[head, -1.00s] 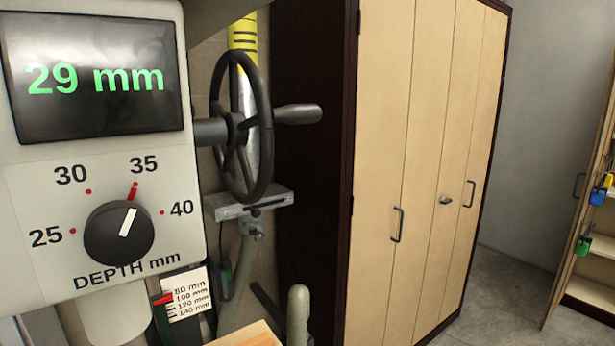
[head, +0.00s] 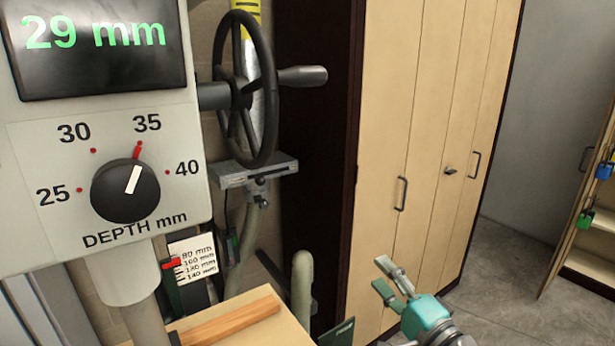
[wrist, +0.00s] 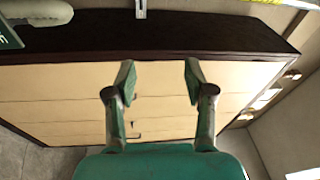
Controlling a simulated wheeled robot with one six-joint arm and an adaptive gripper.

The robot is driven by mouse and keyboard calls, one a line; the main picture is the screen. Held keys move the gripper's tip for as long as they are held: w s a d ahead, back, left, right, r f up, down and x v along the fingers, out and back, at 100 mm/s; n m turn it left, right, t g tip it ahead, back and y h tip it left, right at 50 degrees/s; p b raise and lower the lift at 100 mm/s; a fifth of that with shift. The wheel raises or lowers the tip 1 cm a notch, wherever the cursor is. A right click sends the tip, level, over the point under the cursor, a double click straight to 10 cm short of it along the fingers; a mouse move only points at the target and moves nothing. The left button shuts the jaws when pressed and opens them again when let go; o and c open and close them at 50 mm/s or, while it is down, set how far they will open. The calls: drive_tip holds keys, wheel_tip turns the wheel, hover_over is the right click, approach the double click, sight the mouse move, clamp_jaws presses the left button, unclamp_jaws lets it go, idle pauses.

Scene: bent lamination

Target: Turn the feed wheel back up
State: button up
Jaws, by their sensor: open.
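The feed wheel (head: 264,130) is a dark spoked handwheel with a side handle (head: 303,76), in the upper middle of the head view. Its shaft runs left to the grey control panel. The panel's display (head: 98,45) reads 29 mm, and the depth knob (head: 125,191) points near the red 35 mark. My gripper (head: 381,275) is open and empty, low and to the right of the wheel, apart from it. In the wrist view its two fingers (wrist: 158,75) are spread with nothing between them. I cannot make out the wheel in the wrist view.
A tall cabinet with beige doors (head: 425,150) stands behind and right of the wheel. A wooden strip (head: 230,321) lies on a pale surface below the panel. A scale card (head: 193,258) with a red pointer is beside it. Padlocks (head: 604,170) hang at the far right.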

wheel_tip(320, 180, up, 16)
drive_tip(key=w+a+n+g+y, duration=0.2)
drive_tip(key=y, duration=0.3)
drive_tip(key=n+g+y, duration=0.2)
drive_tip(key=n+g, duration=0.1)
drive_tip(key=g, duration=0.2)
approach(317, 78)
drive_tip(key=x, duration=1.1)
drive_tip(key=shift+w+a+r, duration=0.1)
drive_tip(key=shift+a, duration=0.2)
clamp_jaws()
